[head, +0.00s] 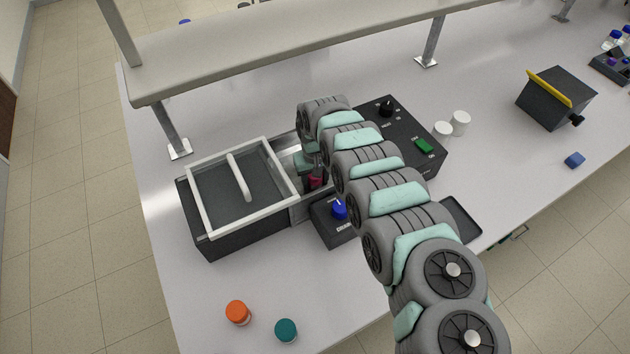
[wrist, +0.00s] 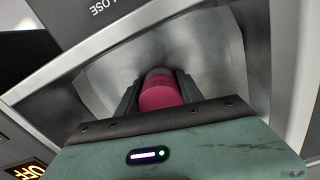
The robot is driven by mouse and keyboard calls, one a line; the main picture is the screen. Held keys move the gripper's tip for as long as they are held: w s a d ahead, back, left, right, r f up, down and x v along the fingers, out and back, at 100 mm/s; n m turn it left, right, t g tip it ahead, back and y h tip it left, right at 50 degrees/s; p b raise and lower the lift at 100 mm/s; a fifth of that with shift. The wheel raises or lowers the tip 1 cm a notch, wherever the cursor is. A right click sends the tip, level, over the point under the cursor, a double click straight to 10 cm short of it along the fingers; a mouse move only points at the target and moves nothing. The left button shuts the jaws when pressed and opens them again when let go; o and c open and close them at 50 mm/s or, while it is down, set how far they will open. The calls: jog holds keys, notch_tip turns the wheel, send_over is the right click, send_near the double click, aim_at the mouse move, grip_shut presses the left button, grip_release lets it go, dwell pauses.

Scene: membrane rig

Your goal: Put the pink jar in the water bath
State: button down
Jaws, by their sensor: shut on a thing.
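The pink jar (head: 316,182) is held at the open right part of the water bath, and my arm partly hides it. In the wrist view the pink jar (wrist: 160,92) sits between the two fingers of my gripper (wrist: 158,96), which is shut on it. The water bath (head: 245,240) is a dark tank with a metal inside at the left of the bench. In the wrist view the metal walls of the water bath (wrist: 215,55) surround the jar. I cannot tell whether the jar touches the bottom.
A clear lid (head: 215,190) with a white frame and handle covers the bath's left part. A blue knob (head: 339,209) and a black control box (head: 405,125) are close by. Orange (head: 238,312) and teal (head: 286,330) jars stand in front. A shelf (head: 280,50) overhangs behind.

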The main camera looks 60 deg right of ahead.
jog(key=shift+f, duration=0.15)
jog(key=c, duration=0.8)
grip_release()
jog(key=shift+o, duration=0.2)
notch_tip(320, 180, up, 12)
jog(key=shift+r, duration=0.15)
